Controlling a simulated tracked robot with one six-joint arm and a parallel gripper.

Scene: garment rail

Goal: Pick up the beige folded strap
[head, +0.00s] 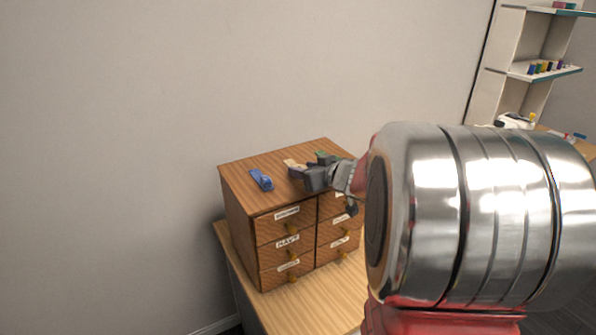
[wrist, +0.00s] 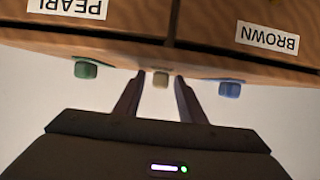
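The beige folded strap (head: 291,164) lies on top of the wooden drawer cabinet, between a blue and a green folded item, partly hidden by my gripper in the head view. My gripper (head: 297,170) is at the cabinet top, right by the strap. In the wrist view, which shows the cabinet upside down, the strap (wrist: 161,79) appears between the two fingertips of my gripper (wrist: 161,85). The fingers are open, with a small gap visible on each side of the strap.
A blue folded item (head: 261,180) lies left of the strap and a green one (head: 322,155) lies right of it. The wooden drawer cabinet (head: 240,180) has labelled drawers with knobs and stands on a wooden table (head: 300,305). A shelf unit (head: 512,75) stands at the right.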

